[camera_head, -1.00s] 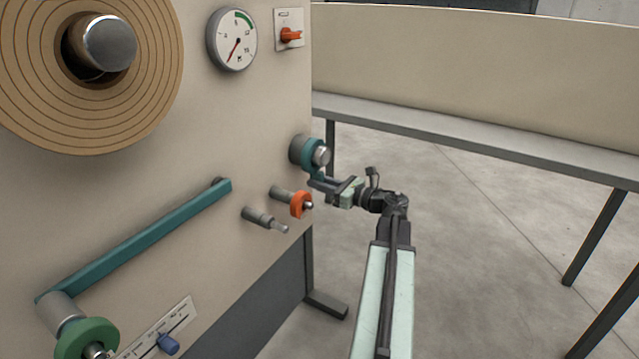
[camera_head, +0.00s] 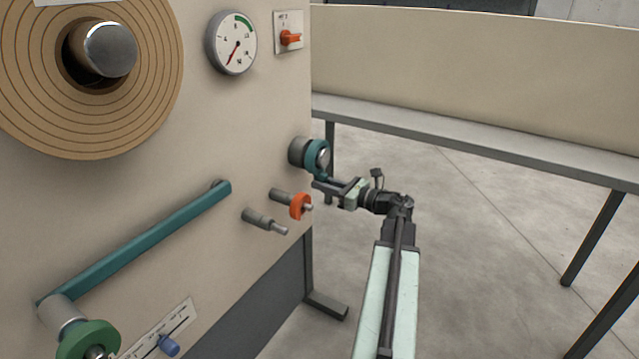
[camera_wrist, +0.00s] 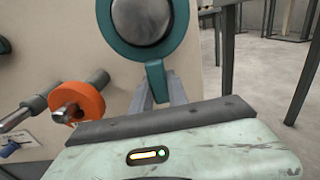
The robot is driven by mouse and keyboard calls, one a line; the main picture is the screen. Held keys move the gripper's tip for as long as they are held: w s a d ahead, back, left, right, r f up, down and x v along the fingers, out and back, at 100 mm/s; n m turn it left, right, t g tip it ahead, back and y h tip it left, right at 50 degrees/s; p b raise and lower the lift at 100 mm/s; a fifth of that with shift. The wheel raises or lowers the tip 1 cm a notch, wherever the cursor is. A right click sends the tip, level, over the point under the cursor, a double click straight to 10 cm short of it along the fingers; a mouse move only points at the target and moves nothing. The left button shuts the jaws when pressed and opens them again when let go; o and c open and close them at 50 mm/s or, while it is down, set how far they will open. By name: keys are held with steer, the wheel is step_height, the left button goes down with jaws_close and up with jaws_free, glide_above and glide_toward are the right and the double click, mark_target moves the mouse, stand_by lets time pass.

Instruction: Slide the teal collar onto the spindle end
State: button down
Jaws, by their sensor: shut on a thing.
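The teal collar (camera_head: 312,156) is a ring with a short tab below. In the head view it sits around the silver spindle end (camera_head: 324,157), close to its tip. The wrist view shows the collar (camera_wrist: 124,48) encircling the domed spindle face (camera_wrist: 143,18), with the tab pointing down. My gripper (camera_head: 320,184) is shut on this tab from below and to the right. In the wrist view both fingers (camera_wrist: 160,92) meet at the tab. How deep the spindle reaches into the ring is hard to tell.
Below the spindle, an orange ring (camera_head: 297,206) sits on a grey peg, beside a bare peg (camera_head: 265,221). The panel also carries a teal crank arm (camera_head: 140,240), a gauge (camera_head: 231,43) and a paper roll (camera_head: 30,110). A grey rail (camera_head: 480,140) runs behind; the floor between is open.

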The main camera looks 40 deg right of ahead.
steer(key=r+p+v, duration=0.1)
steer(key=v, duration=1.5)
stand_by(0.6)
